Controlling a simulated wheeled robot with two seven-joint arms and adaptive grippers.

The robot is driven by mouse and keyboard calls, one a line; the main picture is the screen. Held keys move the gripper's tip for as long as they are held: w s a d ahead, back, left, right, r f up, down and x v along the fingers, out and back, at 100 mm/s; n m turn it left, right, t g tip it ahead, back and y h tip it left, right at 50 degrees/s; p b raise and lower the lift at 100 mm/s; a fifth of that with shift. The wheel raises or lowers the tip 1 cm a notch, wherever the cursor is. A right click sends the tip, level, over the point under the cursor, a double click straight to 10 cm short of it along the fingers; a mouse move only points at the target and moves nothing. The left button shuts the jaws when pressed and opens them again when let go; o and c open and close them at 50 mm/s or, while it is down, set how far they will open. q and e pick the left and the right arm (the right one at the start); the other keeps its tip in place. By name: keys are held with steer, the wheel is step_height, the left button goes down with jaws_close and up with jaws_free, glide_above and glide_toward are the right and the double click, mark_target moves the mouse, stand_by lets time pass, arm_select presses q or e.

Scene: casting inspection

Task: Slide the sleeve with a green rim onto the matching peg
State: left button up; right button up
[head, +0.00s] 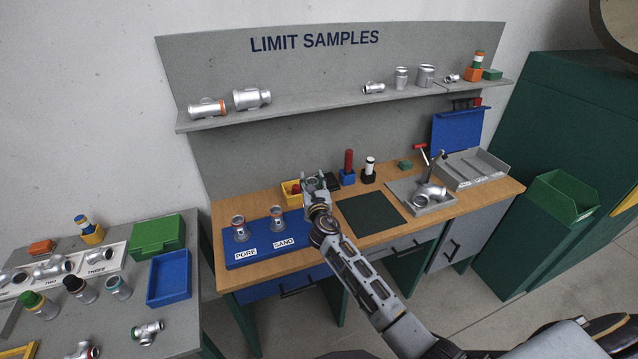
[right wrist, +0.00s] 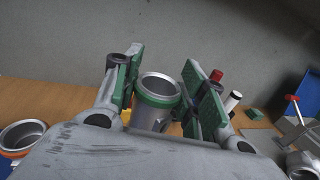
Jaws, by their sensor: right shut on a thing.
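The sleeve with a green rim (right wrist: 157,101) is a grey metal cylinder, open at the top, in the right wrist view. My right gripper (right wrist: 166,88) is shut on it, with a green-padded finger on each side. Two metal pieces (head: 240,229) (head: 277,217) stand on the board by the PORE and SAND labels. No bare matching peg can be made out; the board's right end is covered by my arm. My left gripper is not in view.
A dark green mat (head: 370,214) lies bare to the right. A grey tray with a metal fitting (head: 428,195) is further right.

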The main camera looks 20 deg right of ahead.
steer(key=shift+a+r, duration=0.2)
steer(key=shift+a, duration=0.1)
stand_by(0.4)
steer(key=shift+f+b, duration=1.3)
steer(key=shift+f, duration=0.4)
steer(key=shift+f+b, duration=0.35)
steer(key=shift+f, duration=0.1)
steer(key=shift+f+b, duration=0.35)
steer(key=shift+f, duration=0.05)
steer(key=shift+f+b, duration=0.3)
steer(key=shift+f, duration=0.05)
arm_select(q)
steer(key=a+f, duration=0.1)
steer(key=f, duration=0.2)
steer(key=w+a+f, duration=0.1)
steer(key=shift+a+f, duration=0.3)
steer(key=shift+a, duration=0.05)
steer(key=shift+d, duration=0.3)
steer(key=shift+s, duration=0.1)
arm_select(e)
steer(key=shift+f, duration=1.85)
